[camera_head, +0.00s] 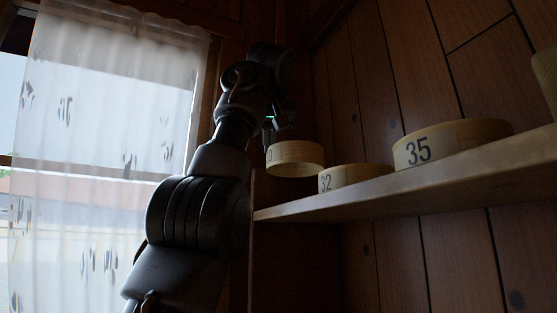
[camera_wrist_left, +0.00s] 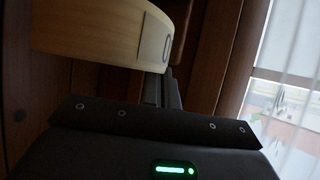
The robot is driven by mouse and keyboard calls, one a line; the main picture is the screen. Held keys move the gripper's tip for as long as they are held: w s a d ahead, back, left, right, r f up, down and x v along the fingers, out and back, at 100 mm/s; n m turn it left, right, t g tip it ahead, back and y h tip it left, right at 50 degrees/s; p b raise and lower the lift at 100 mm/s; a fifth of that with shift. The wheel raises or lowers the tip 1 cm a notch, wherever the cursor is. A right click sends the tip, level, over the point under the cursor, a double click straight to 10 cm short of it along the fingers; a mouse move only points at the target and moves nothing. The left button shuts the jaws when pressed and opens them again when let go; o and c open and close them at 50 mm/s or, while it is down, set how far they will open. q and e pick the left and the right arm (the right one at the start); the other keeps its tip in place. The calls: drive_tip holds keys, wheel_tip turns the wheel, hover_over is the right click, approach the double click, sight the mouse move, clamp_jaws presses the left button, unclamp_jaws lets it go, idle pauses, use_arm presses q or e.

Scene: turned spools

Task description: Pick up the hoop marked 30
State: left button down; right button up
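A pale wooden hoop (camera_head: 297,158) hangs in the air above the far left end of the shelf, clear of the shelf top. Only a "0" of its mark shows; the rest is hidden behind a finger. My left gripper (camera_head: 269,135) is shut on the hoop's wall at its left side. In the left wrist view the hoop (camera_wrist_left: 95,28) fills the top, with the "0" beside the gripper fingers (camera_wrist_left: 163,90). My right gripper is not in view.
The wooden shelf (camera_head: 400,198) runs along the plank wall. A hoop marked 32 (camera_head: 350,177) and a larger one marked 35 (camera_head: 455,141) stand on it. Another pale round piece (camera_head: 547,78) shows at the right edge. A curtained window (camera_head: 105,110) is at left.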

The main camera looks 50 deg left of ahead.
use_arm(q)
drive_tip(key=s+d+r, duration=0.2)
drive_tip(key=s+r, duration=0.2)
drive_tip(key=s, duration=0.4)
drive_tip(key=shift+s+d, duration=0.25)
drive_tip(key=shift+w+a+f, duration=0.1)
drive_tip(key=shift+f, duration=0.05)
